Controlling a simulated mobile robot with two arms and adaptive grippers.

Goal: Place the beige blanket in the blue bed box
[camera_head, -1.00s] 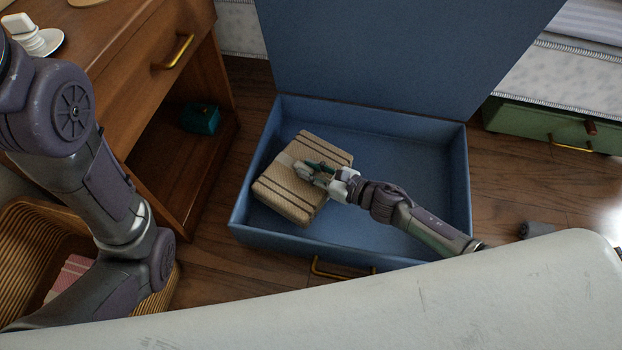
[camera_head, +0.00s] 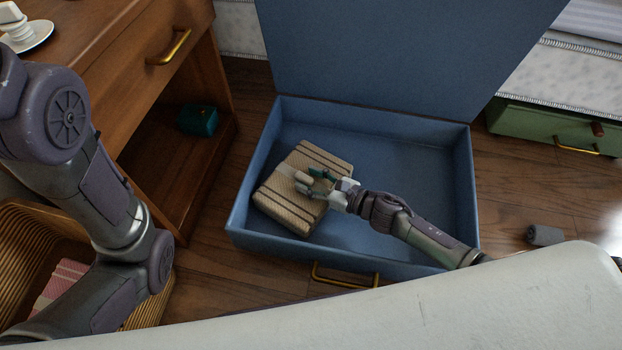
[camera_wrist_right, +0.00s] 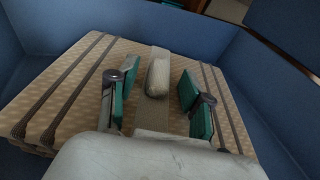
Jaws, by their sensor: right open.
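The beige blanket (camera_head: 300,187) is a folded block with dark stripes and a paler band. It lies inside the blue bed box (camera_head: 425,190), at the box's left side. The box lid stands raised behind it. My right gripper (camera_head: 313,182) is open just over the blanket's right part. In the right wrist view the blanket (camera_wrist_right: 62,88) lies beneath the spread fingers (camera_wrist_right: 157,95), with nothing between the green pads but its upper face. I cannot tell whether the fingers touch it. My left arm shows at the left, but its gripper is out of view.
A wooden cabinet (camera_head: 110,90) with a teal box (camera_head: 198,120) in its lower opening stands left. A woven basket (camera_head: 25,235) holds a pink striped cloth (camera_head: 62,283). A green drawer (camera_head: 555,128) is at right.

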